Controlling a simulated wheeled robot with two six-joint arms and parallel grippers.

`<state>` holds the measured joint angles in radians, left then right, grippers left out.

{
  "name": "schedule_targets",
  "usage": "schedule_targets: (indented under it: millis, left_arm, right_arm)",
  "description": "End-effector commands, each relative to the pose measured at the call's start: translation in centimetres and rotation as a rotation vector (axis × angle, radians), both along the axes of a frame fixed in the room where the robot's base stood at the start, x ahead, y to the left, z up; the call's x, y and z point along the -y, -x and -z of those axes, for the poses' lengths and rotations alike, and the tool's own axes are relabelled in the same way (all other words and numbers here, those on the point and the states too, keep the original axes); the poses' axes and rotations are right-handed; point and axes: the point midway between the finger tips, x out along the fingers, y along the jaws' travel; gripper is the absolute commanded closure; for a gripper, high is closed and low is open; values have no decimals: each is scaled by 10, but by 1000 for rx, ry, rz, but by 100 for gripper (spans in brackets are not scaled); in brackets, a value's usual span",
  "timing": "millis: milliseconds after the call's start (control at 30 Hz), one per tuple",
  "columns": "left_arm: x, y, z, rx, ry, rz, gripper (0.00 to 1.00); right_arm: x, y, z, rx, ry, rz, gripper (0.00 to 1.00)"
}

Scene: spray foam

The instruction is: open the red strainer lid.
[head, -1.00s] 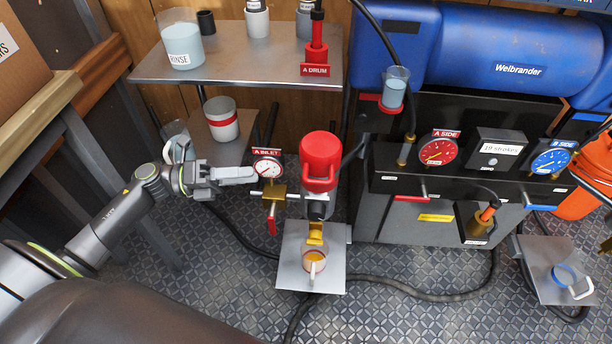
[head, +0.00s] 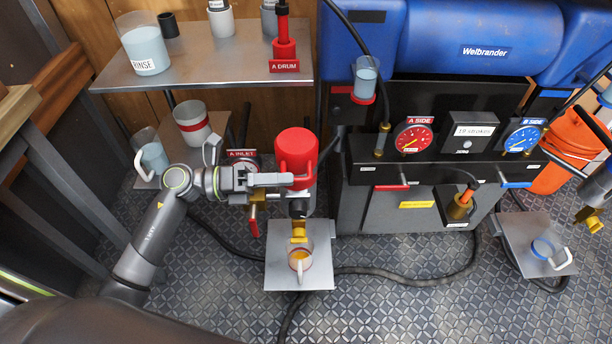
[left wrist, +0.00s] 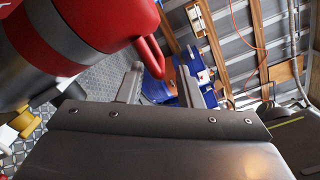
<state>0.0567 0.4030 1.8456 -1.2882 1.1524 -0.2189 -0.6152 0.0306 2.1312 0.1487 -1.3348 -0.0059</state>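The red strainer lid (head: 296,150) sits on top of the upright strainer, with a red handle on its front side. My left gripper (head: 288,180) is at the lid's front, level with the handle. In the left wrist view the lid (left wrist: 95,25) fills the upper left, and its red handle (left wrist: 152,58) reaches between the two spread fingers of my left gripper (left wrist: 160,78). The fingers look open and not closed on the handle; whether one touches it I cannot tell. My right gripper is not in view.
The A inlet gauge (head: 240,160) is partly behind my gripper. The pump machine (head: 400,208) stands to the right; a shelf (head: 200,75) is behind.

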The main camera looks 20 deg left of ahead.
Motion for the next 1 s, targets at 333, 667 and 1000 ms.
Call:
schedule_targets:
  millis: [333, 667, 1000]
  left_arm:
    - [43, -14, 0, 0, 2, 0, 67]
    - [51, -17, 0, -1, 0, -1, 67]
    - [51, -17, 0, -1, 0, 0, 96]
  right_arm:
    - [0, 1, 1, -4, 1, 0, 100]
    - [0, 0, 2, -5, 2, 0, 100]
    - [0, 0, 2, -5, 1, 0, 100]
